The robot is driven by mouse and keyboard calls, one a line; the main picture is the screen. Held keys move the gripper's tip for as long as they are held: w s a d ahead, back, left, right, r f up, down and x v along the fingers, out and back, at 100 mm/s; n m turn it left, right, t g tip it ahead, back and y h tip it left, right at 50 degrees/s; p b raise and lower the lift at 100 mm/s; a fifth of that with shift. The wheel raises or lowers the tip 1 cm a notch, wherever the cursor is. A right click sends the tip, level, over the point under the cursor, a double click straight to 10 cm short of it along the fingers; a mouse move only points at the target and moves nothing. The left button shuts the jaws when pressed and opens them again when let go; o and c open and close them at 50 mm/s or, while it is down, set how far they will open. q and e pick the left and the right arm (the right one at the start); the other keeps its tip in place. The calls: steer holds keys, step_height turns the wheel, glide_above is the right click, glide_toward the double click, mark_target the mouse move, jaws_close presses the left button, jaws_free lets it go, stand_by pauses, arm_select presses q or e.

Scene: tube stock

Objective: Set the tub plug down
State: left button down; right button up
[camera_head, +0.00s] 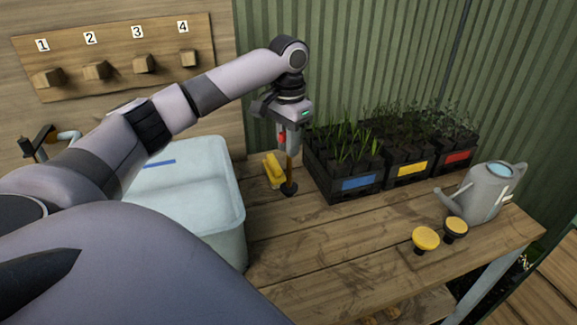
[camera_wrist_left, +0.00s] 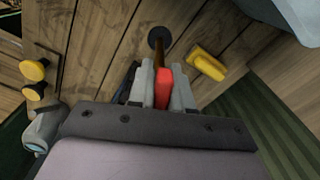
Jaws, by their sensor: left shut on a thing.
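The tub plug has a dark round base (camera_head: 289,188) on a thin brown upright stem. My left gripper (camera_head: 288,150) points down over the wooden bench and is shut on the upper part of the plug. A red piece shows between its fingers. In the left wrist view, the plug's dark disc (camera_wrist_left: 158,37) lies beyond the fingertips (camera_wrist_left: 164,75). The base is at or very close to the bench top; I cannot tell whether it touches. The pale tub (camera_head: 233,215) is left of the plug. My right gripper is not in view.
A yellow object (camera_head: 272,170) lies just left of the plug on the bench (camera_head: 320,240). Black plant crates (camera_head: 343,187) stand close on the right. A watering can (camera_head: 484,195) and two yellow-topped knobs (camera_head: 425,238) are farther right. The bench front is clear.

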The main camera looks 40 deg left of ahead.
arm_select(q)
glide_above(288, 186)
steer(key=shift+w+a+f, duration=0.1)
steer(key=shift+f, duration=1.6)
steer(key=shift+w+a+f, duration=0.1)
steer(key=shift+f, duration=1.55)
steer(key=shift+d+f, duration=0.1)
steer(key=shift+f, duration=0.05)
steer(key=c, duration=1.1)
jaws_free()
steer(key=shift+o, duration=0.2)
step_height(288, 186, up, 12)
steer(key=shift+r, duration=0.15)
